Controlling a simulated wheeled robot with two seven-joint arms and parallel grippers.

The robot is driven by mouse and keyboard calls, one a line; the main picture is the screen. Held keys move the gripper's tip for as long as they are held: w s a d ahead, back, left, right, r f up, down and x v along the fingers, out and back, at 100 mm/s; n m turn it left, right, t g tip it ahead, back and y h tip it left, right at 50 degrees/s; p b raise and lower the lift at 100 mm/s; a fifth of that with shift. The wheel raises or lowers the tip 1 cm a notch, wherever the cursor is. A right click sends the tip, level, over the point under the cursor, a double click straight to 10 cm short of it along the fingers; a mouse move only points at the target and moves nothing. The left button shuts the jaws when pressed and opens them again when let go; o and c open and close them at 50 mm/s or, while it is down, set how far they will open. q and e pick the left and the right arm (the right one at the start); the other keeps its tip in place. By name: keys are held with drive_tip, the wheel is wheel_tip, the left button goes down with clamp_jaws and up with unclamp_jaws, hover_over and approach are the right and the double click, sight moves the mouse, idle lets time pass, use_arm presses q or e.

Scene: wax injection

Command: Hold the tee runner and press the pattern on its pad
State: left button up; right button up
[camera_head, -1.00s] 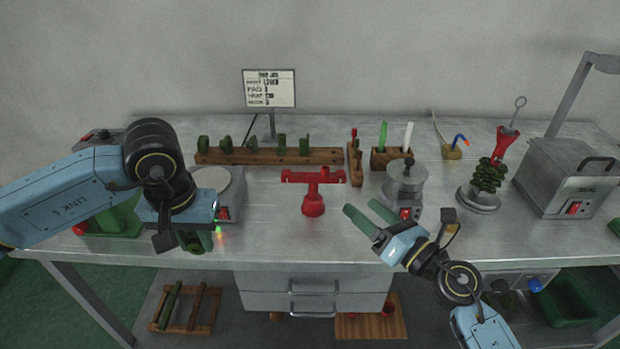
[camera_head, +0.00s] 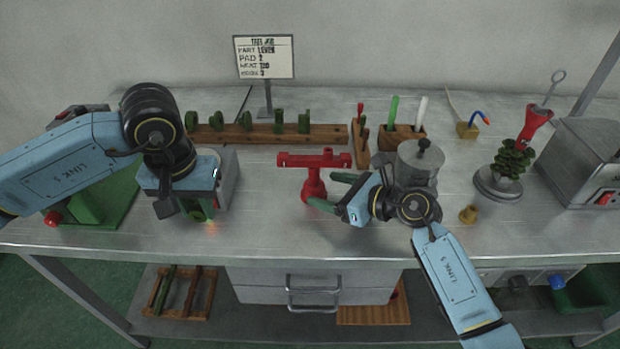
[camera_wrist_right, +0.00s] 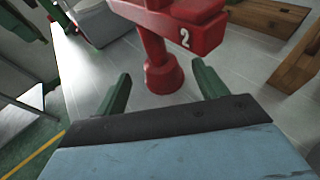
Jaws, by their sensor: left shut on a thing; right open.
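The red tee runner (camera_head: 313,161) stands upright on the table in the middle, a crossbar on a post with a round base. In the right wrist view its post (camera_wrist_right: 157,50) lies ahead, and a white "2" marks the crossbar end. My right gripper (camera_head: 326,190) is open at the runner's right side, its green fingers (camera_wrist_right: 163,87) pointing at the post; I see no grip on it. My left gripper (camera_head: 203,207) is shut on a green wax pattern (camera_head: 201,212) at the left, well away from the runner. The pattern is mostly hidden by the gripper.
A wooden rack (camera_head: 265,134) with several green patterns stands behind the runner. A metal pot (camera_head: 418,165) is close to my right wrist. A wax tree (camera_head: 512,160) and a small brass piece (camera_head: 468,214) are further right. The front middle of the table is clear.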

sight(322, 187)
use_arm(q)
drive_tip(key=shift+f+b, duration=0.55)
drive_tip(key=shift+f, duration=0.2)
use_arm(e)
drive_tip(key=shift+x, duration=1.7)
drive_tip(key=c, duration=0.8)
drive_tip(key=shift+c, duration=0.2)
